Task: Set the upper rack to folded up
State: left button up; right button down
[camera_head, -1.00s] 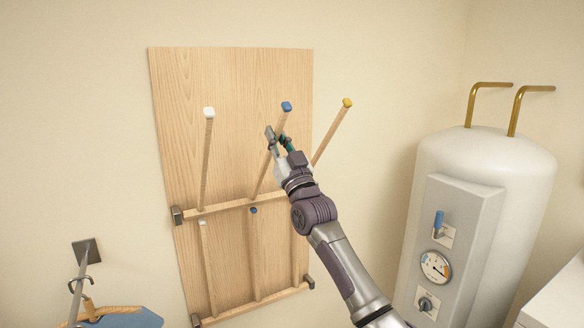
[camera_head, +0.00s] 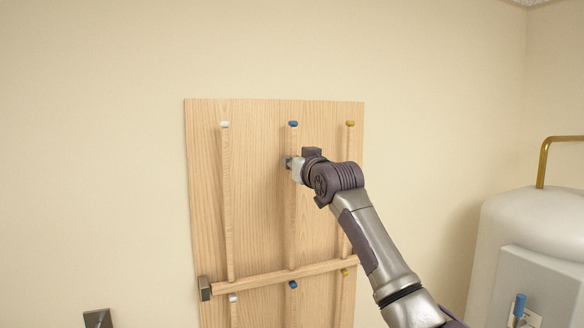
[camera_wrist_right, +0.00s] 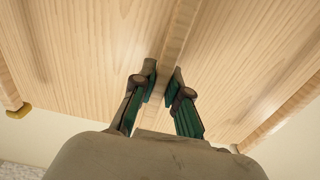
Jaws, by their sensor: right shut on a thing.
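The upper rack (camera_head: 265,276) is a wooden crossbar with three pegs, tipped white, blue and yellow, on a wooden wall board (camera_head: 260,190). Its pegs now point up and lie close along the board in the head view; any small gap is hard to tell. My right gripper (camera_head: 290,163) is at the middle, blue-tipped peg (camera_head: 292,215), below its tip. In the right wrist view its two green-padded fingers (camera_wrist_right: 162,88) are closed on either side of that peg (camera_wrist_right: 182,32). My left gripper is not in view.
The lower rack's pegs (camera_head: 234,315) stand below the crossbar, cut off by the frame. A white tank (camera_head: 520,225) with a brass pipe (camera_head: 545,160) stands at right. A dark wall bracket (camera_head: 98,318) shows at lower left. The wall above the board is clear.

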jog(key=c, duration=1.6)
grip_release()
jog(key=o, duration=0.4)
jog(key=shift+w+a, duration=0.1)
jog(key=shift+w, duration=0.15)
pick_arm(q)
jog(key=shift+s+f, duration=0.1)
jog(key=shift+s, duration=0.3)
pick_arm(e)
jog(key=shift+o, duration=0.2)
jog(key=v, duration=1.1)
jog(key=shift+s, duration=0.4)
jog(key=shift+f, duration=0.2)
